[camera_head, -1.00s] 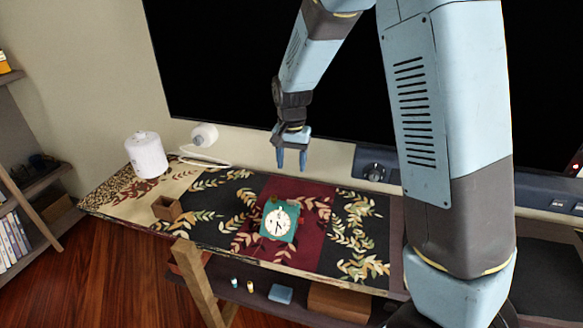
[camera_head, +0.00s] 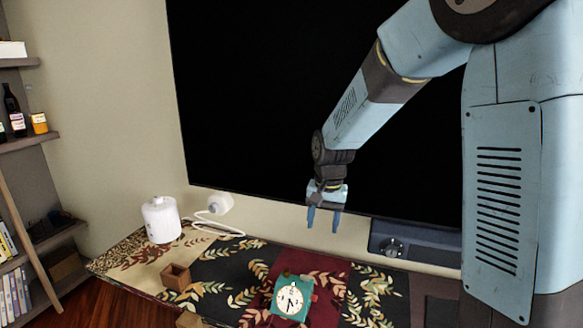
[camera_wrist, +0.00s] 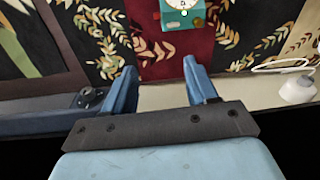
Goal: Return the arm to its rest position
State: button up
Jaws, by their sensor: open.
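My gripper (camera_head: 324,219) hangs in the air in front of the black screen, fingers pointing down. Its two blue fingers are apart with nothing between them. In the wrist view the open fingers (camera_wrist: 163,90) also show empty. The arm reaches in from the upper right, bent at the elbow. A teal clock (camera_head: 291,297) with a white face stands on the patterned table runner below the gripper, apart from it. Part of the clock (camera_wrist: 183,14) shows at the top edge of the wrist view.
A large black screen (camera_head: 260,120) fills the wall behind the arm. A white canister (camera_head: 161,220) and a small brown box (camera_head: 176,277) stand at the table's left. A dark console (camera_head: 415,243) lies right of the gripper. A bookshelf (camera_head: 30,140) stands far left.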

jog(key=s+d+r+n+t, duration=0.1)
jog(key=s+d+r+t, duration=0.1)
jog(key=s+d+r, duration=0.8)
jog(key=s+d+r+n+t, duration=0.1)
jog(key=s+d+r, duration=0.1)
jog(key=s, duration=0.4)
jog(key=s+d+r+t, duration=0.1)
jog(key=s+d+r, duration=0.2)
jog(key=s, duration=0.4)
jog(key=shift+s+r+n+t+h, duration=0.2)
jog(key=shift+s+n+t+h, duration=0.1)
jog(key=shift+n+t, duration=0.1)
jog(key=shift+c, duration=0.3)
